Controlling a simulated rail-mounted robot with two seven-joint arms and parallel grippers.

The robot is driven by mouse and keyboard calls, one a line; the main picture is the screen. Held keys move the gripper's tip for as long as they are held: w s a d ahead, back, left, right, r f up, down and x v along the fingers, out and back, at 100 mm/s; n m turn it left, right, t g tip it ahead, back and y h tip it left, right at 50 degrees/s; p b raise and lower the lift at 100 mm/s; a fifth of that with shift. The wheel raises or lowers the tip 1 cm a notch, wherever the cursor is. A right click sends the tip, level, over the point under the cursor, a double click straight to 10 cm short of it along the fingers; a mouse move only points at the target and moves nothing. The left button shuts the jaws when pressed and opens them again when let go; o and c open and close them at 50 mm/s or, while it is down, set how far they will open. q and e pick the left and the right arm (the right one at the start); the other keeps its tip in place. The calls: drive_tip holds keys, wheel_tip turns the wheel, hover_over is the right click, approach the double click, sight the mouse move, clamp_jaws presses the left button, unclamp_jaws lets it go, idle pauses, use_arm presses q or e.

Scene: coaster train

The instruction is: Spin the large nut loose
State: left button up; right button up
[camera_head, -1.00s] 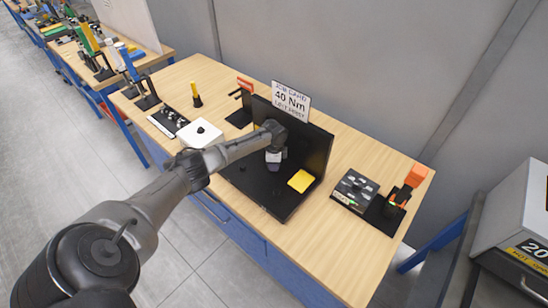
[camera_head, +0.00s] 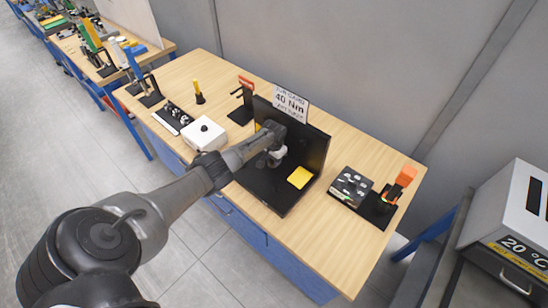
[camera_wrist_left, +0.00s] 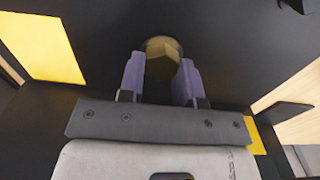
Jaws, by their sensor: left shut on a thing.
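The large nut (camera_wrist_left: 163,48) is a brass-coloured hexagon on the black upright panel, seen end-on in the left wrist view. My left gripper (camera_wrist_left: 161,68) is shut on it, with one purple-padded finger on each side. In the head view the left gripper (camera_head: 272,160) is in front of the black panel (camera_head: 312,150) of the stand, and the nut is hidden behind my arm there. My right gripper is not in view.
A "40 Nm" card (camera_head: 290,100) tops the panel. A white box (camera_head: 204,134) and a black tray (camera_head: 172,117) are on the left. A socket tray (camera_head: 351,187) and an orange-handled tool (camera_head: 400,182) are on the right.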

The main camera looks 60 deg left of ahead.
use_arm(q)
drive_tip(key=n+p, duration=0.1)
drive_tip(key=n, duration=0.5)
drive_tip(key=shift+s+a+f+n+p, duration=0.1)
drive_tip(key=shift+n+p, duration=0.2)
drive_tip(key=shift+p, duration=0.1)
drive_tip(key=n, duration=0.4)
drive_tip(key=shift+s+a+p, duration=0.1)
drive_tip(key=shift+s+p, duration=0.05)
drive_tip(key=shift+p, duration=0.25)
drive_tip(key=shift+n, duration=0.4)
drive_tip(key=shift+n, duration=0.3)
drive_tip(key=o, duration=0.9)
